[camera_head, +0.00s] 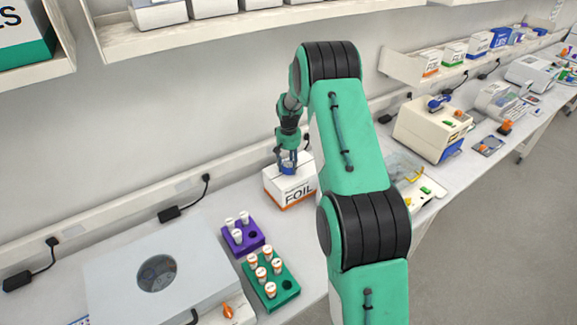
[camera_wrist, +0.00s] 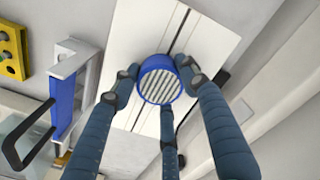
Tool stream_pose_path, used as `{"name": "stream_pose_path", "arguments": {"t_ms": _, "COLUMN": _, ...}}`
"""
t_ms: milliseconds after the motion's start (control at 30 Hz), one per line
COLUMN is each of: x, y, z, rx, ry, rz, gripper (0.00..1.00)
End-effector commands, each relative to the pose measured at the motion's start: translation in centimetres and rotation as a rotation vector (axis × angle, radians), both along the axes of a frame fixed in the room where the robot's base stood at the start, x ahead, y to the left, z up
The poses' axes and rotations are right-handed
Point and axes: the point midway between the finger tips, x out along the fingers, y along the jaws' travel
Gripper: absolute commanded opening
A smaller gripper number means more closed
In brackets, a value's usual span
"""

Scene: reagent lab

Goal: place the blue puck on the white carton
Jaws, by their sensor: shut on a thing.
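The blue puck (camera_wrist: 160,80) has a ribbed grey face and sits between the fingers of my gripper (camera_wrist: 160,95) in the wrist view. The fingers are shut on it. The white carton (camera_wrist: 193,40) lies directly behind the puck in that view. In the head view the carton (camera_head: 293,184) is marked FOIL, with an orange band at its base, and stands on the bench by the wall. My gripper (camera_head: 287,160) is just above its top, with the puck (camera_head: 288,169) low between the fingers. I cannot tell whether the puck touches the carton.
A purple rack (camera_head: 243,236) and a green rack (camera_head: 270,280) with capped vials stand in front of the carton. A grey machine (camera_head: 160,275) with a round window is at the left. A shelf (camera_head: 200,30) hangs above.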

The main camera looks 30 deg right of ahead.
Motion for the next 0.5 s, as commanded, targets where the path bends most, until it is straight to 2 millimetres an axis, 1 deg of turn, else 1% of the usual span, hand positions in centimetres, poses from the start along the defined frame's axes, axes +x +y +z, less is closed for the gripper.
{"name": "stream_pose_path", "arguments": {"t_ms": 133, "x": 0.00, "y": 0.00, "z": -0.35, "rx": 0.000, "ry": 0.000, "rz": 0.000, "gripper": 0.16}}
{"name": "stream_pose_path", "arguments": {"t_ms": 167, "x": 0.00, "y": 0.00, "z": -0.28, "rx": 0.000, "ry": 0.000, "rz": 0.000, "gripper": 0.50}}
{"name": "stream_pose_path", "arguments": {"t_ms": 200, "x": 0.00, "y": 0.00, "z": -0.26, "rx": 0.000, "ry": 0.000, "rz": 0.000, "gripper": 0.58}}
{"name": "stream_pose_path", "arguments": {"t_ms": 233, "x": 0.00, "y": 0.00, "z": -0.26, "rx": 0.000, "ry": 0.000, "rz": 0.000, "gripper": 0.63}}
{"name": "stream_pose_path", "arguments": {"t_ms": 500, "x": 0.00, "y": 0.00, "z": -0.24, "rx": 0.000, "ry": 0.000, "rz": 0.000, "gripper": 0.63}}
